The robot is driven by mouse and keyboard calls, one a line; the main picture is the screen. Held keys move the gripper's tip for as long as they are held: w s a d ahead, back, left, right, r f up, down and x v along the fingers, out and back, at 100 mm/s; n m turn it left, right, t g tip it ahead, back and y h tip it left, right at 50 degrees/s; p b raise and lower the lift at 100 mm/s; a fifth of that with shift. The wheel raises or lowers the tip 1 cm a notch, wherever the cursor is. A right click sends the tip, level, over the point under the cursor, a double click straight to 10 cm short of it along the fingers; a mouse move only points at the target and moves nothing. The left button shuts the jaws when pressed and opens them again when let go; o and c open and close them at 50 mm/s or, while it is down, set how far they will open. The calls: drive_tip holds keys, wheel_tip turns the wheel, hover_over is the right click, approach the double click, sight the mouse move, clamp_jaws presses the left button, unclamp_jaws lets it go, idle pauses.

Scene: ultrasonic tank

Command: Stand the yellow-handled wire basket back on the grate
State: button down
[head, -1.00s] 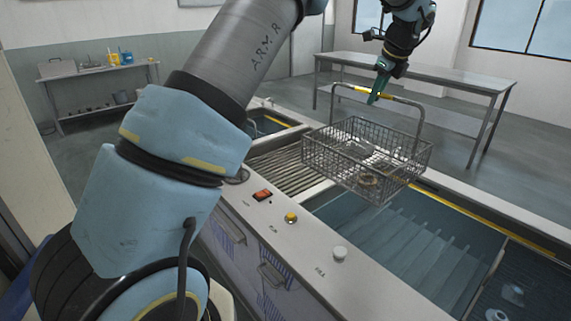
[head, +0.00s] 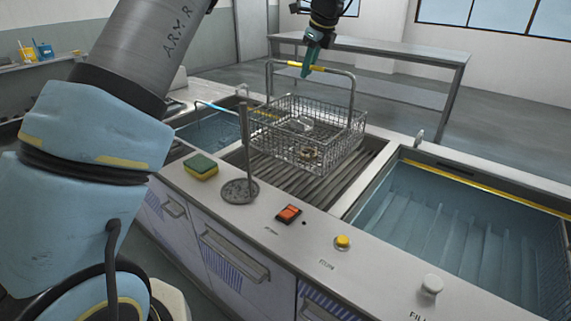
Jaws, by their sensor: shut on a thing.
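The wire basket (head: 318,140) hangs level from its tall hoop handle, with metal parts inside it. My gripper (head: 309,66) is shut on the yellow grip (head: 291,64) at the top of that handle. The slatted grate (head: 300,181) lies directly below the basket in the picture, between two tanks. The basket covers the grate's far part. Whether the basket's underside touches the slats or hangs just above them, I cannot tell.
A water-filled tank (head: 455,235) is at the right and a smaller basin (head: 212,132) at the left. On the front ledge are a green-yellow sponge (head: 201,167), an upright rod on a round foot (head: 240,190), a red switch (head: 289,213) and a yellow button (head: 342,242).

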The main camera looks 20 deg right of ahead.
wheel_tip(320, 180, down, 10)
drive_tip(key=p, duration=0.2)
drive_tip(key=shift+w+a, duration=0.2)
drive_tip(key=shift+w, duration=0.2)
drive_tip(key=c, duration=0.8)
unclamp_jaws()
drive_tip(key=shift+f, duration=0.1)
drive_tip(key=shift+c, duration=0.2)
